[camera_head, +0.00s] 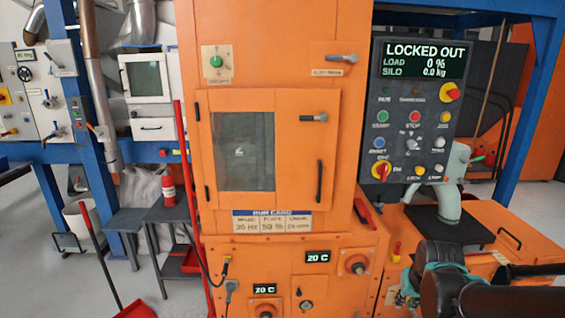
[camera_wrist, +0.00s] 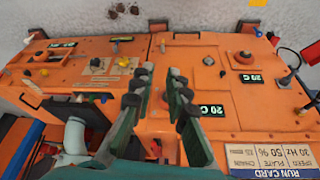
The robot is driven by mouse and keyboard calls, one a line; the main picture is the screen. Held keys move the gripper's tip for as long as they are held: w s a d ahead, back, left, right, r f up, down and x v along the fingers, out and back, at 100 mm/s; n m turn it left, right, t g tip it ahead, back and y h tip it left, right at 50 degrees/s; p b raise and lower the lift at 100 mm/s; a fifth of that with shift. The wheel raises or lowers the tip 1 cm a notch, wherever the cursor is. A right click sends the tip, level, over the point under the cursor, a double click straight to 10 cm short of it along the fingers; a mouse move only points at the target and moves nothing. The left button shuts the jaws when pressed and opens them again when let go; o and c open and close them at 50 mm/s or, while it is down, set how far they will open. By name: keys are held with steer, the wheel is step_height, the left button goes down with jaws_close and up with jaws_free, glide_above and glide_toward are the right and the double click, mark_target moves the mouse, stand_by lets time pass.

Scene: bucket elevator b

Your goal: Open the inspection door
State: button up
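The inspection door (camera_head: 290,150) is an orange panel with a dark window on the front of the orange cabinet, and it looks shut. It has hinges at its left edge, a black upright handle (camera_head: 319,181) at its right side and a small grey latch lever (camera_head: 314,117) at its upper right. My gripper (camera_wrist: 160,88) is open and empty in the wrist view, its two dark green finger sets apart over the orange machine base. In the head view my arm is at the lower right, apart from the door. The wrist view does not show the door handle.
A control panel (camera_head: 421,105) reading LOCKED OUT stands right of the door, above a grey-green pipe (camera_head: 447,197). A run card (camera_head: 272,221) sits below the door.

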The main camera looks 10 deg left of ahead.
steer(key=shift+o, duration=1.4)
steer(key=w+a+r+n, duration=0.1)
steer(key=w+a+r, duration=0.4)
steer(key=w+r, duration=0.4)
steer(key=shift+w+a+r+n+y, duration=0.2)
steer(key=shift+w+r+n+y, duration=0.1)
steer(key=shift+w, duration=0.15)
steer(key=n+y, duration=0.1)
steer(key=n, duration=0.2)
glide_toward(321, 179)
steer(key=x, duration=1.1)
steer(key=shift+w+a+f, duration=0.1)
steer(key=shift+a+f, duration=0.05)
steer(key=shift+f, duration=0.2)
jaws_close()
